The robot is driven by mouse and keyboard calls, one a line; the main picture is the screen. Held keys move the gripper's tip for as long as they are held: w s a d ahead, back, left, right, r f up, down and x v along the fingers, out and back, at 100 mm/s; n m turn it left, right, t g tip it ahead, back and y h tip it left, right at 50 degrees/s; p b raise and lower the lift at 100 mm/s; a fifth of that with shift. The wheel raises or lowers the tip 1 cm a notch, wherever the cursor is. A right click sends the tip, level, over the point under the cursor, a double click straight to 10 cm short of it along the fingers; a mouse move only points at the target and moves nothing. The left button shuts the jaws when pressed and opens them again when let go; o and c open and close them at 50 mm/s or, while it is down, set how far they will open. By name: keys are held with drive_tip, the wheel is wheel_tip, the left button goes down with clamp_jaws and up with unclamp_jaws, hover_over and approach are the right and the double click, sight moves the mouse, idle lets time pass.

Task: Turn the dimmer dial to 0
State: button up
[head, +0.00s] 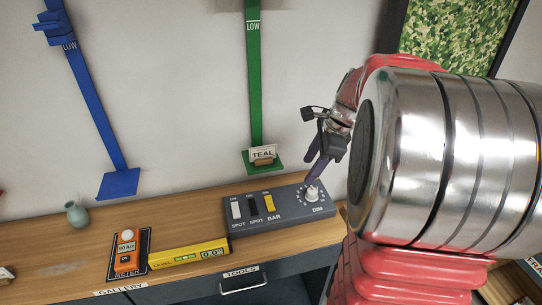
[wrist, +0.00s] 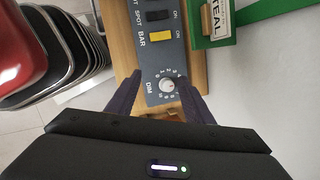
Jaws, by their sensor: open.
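The dimmer dial (head: 312,194) is a small white knob labelled DIM at the right end of a dark grey control box (head: 284,217) on the wooden counter. In the wrist view the dial (wrist: 167,86) has a ring of small numbers around it. My gripper (head: 314,174) is open, with its dark purple fingers just above the dial in the head view. In the wrist view the fingers of my gripper (wrist: 160,95) stand on either side of the dial, apart from it as far as I can see. Which number the dial points to is too small to tell.
Spot switches (head: 236,209) and a yellow bar switch (head: 269,204) are on the same box. A yellow level (head: 189,254), an orange meter (head: 128,255) and a teal vase (head: 77,214) stand to the left. A green post (head: 254,80) with a TEAL card (head: 263,153) rises behind.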

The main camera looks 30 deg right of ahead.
sight(313, 190)
drive_tip(key=d+f+m, duration=0.3)
drive_tip(key=d+m, duration=0.3)
drive_tip(key=d, duration=0.3)
drive_tip(key=shift+s+f+t+y, duration=0.2)
drive_tip(key=shift+s+t+y, duration=0.1)
drive_tip(key=shift+s, duration=0.1)
drive_tip(key=shift+a, duration=0.1)
drive_tip(key=x, duration=1.4)
drive_tip(key=shift+c, duration=0.4)
drive_tip(key=c, duration=0.9)
drive_tip(key=shift+s, duration=0.1)
drive_tip(key=shift+c, duration=0.2)
